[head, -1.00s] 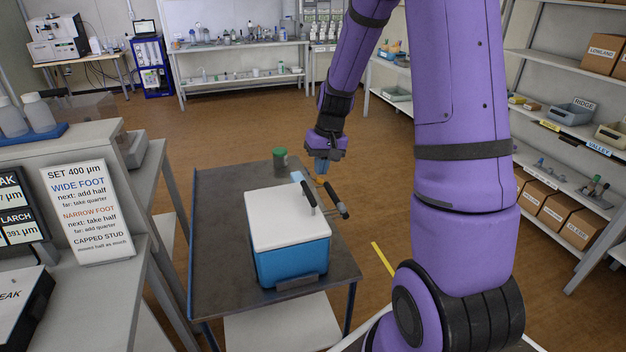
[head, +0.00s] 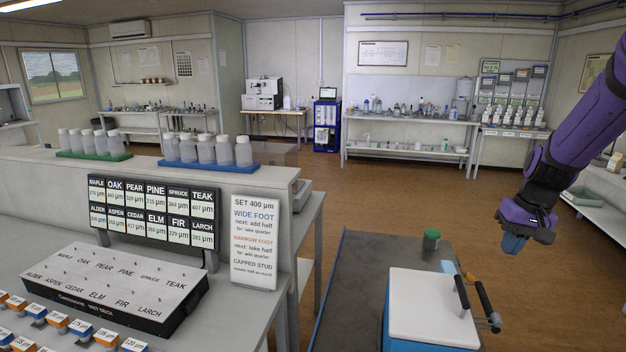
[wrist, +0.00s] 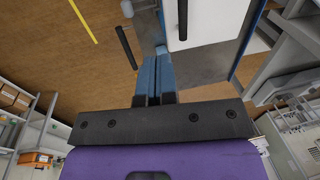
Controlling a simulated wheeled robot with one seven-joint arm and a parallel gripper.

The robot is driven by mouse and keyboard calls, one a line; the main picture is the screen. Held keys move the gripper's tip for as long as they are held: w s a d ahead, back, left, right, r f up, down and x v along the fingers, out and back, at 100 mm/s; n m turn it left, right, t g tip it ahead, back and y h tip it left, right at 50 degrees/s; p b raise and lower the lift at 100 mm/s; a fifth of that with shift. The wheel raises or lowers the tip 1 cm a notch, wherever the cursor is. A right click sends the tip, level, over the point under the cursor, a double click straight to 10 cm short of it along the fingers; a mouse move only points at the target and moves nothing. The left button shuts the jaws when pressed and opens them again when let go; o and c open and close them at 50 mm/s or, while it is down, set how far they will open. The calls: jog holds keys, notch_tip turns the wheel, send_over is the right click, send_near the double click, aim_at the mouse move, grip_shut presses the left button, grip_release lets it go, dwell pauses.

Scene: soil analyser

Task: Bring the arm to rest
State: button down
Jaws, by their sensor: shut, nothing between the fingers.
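My gripper (head: 514,243) hangs at the right of the head view, at the end of my purple arm, pointing down. It is to the right of the white-lidded blue cooler box and apart from it. In the wrist view my gripper (wrist: 155,75) shows two blue fingers side by side, shut, with nothing held. Below the fingers there is brown floor, with the cooler's white lid (wrist: 200,20) and a black handle near the top of the wrist view.
A bench at left holds a display board (head: 150,212), bottle racks, a sloped labelled panel (head: 110,290) and an instruction sign (head: 256,243). Open floor lies beyond the cart.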

jog(key=s+a+r+n+t+h, duration=0.1)
jog(key=s+a+r+n+t, duration=0.1)
jog(key=s+a+r, duration=0.9)
jog(key=s+a+r+t, duration=0.1)
jog(key=s+a+r, duration=0.1)
jog(key=s, duration=0.3)
jog(key=s+a+r+n+t, duration=0.1)
jog(key=s+a+r, duration=0.1)
jog(key=s, duration=0.3)
jog(key=shift+s+a+r+h, duration=0.3)
jog(key=shift+s+a+r, duration=0.1)
jog(key=shift+r, duration=0.1)
jog(key=shift+w, duration=0.15)
